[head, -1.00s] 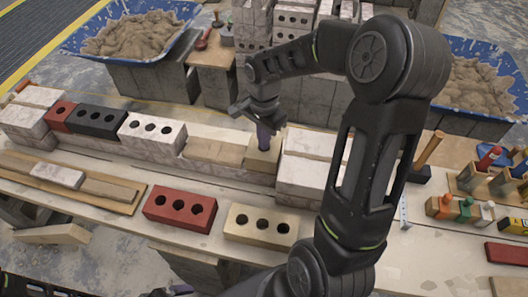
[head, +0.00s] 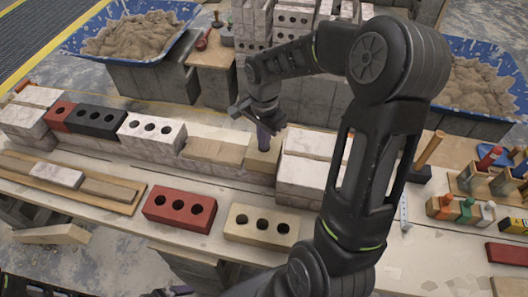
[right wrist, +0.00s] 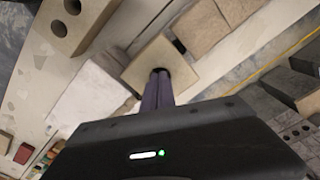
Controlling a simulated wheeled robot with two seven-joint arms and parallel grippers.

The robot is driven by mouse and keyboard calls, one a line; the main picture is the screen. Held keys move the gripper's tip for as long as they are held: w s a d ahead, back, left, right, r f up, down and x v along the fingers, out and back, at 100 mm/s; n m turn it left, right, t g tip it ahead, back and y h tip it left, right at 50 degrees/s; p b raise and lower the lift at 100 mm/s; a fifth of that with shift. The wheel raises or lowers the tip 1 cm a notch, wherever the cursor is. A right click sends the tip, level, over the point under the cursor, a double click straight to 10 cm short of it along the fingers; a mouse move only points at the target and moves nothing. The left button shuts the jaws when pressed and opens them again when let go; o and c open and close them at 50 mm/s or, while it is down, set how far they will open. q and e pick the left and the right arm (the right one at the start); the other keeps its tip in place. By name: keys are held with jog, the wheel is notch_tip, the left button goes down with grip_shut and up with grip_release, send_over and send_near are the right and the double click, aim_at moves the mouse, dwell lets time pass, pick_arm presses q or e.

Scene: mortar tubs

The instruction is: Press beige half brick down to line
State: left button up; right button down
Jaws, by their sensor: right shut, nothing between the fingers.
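The beige half brick (head: 262,160) sits in the wall course, between a tan brick (head: 216,150) on its left and a taller stack of pale blocks (head: 308,165) on its right. My right gripper (head: 264,144) points down, shut and empty, with its fingertips at the half brick's top. The right wrist view shows the half brick (right wrist: 149,62) with the fingertips (right wrist: 160,74) over its top face; they appear to touch it. I cannot make out a line. Part of my left gripper (head: 175,291) shows at the bottom edge; its fingers are mostly cut off.
White, black and red bricks continue the course to the left. A red brick (head: 180,208) and a cream brick (head: 261,226), each with holes, lie on the bench in front. Mortar tubs (head: 128,30) stand behind. Tools and pegs (head: 462,209) lie at the right.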

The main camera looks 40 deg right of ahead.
dwell(0.8)
jog(key=shift+r+p, duration=1.75)
jog(key=shift+r, duration=0.7)
